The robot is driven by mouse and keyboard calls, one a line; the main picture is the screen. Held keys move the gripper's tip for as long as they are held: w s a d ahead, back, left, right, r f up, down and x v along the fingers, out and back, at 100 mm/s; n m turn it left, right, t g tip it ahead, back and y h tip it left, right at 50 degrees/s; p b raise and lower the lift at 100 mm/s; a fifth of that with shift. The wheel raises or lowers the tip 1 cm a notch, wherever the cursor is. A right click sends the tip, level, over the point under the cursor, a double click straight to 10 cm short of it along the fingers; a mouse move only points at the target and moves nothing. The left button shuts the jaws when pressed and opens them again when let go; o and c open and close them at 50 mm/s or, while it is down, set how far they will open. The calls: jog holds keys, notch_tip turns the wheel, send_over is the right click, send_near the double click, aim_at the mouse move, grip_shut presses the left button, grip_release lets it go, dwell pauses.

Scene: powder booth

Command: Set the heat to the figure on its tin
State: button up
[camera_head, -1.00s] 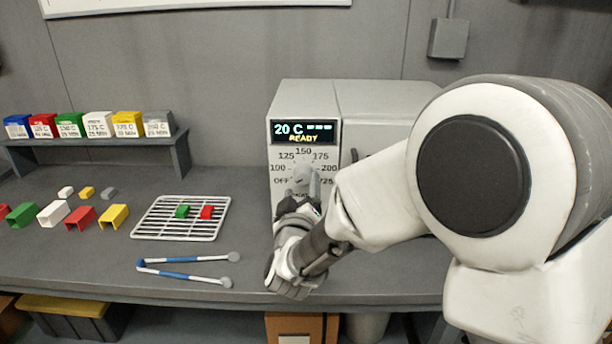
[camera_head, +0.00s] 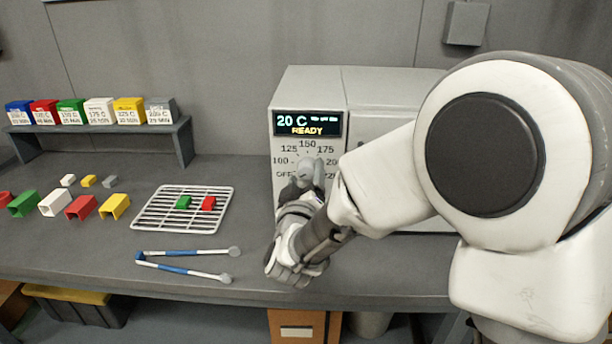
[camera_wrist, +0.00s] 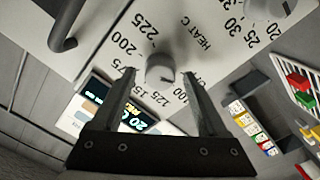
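The grey oven (camera_head: 390,92) has a display (camera_head: 308,123) reading 20 C and READY. Below it is a heat dial face (camera_head: 284,149) with figures from OFF upward. My gripper (camera_head: 306,180) is at this dial and hides its knob in the head view. In the wrist view the round heat knob (camera_wrist: 160,68) lies between the tips of my open gripper (camera_wrist: 159,76), with gaps showing on both sides. Tins stand on a shelf: blue (camera_head: 19,113), red (camera_head: 44,112), green (camera_head: 71,112), white (camera_head: 99,111), yellow (camera_head: 130,111), grey (camera_head: 160,111). The white label seems to read 175 C; others are hard to read.
A wire rack (camera_head: 150,221) holds a small green piece (camera_head: 183,202) and a red piece (camera_head: 208,203). Blue-handled tongs (camera_head: 185,271) lie in front. Several coloured pieces lie at left. A second knob (camera_wrist: 265,8) and a bar handle (camera_wrist: 68,28) are near my gripper.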

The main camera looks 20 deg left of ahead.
grip_shut()
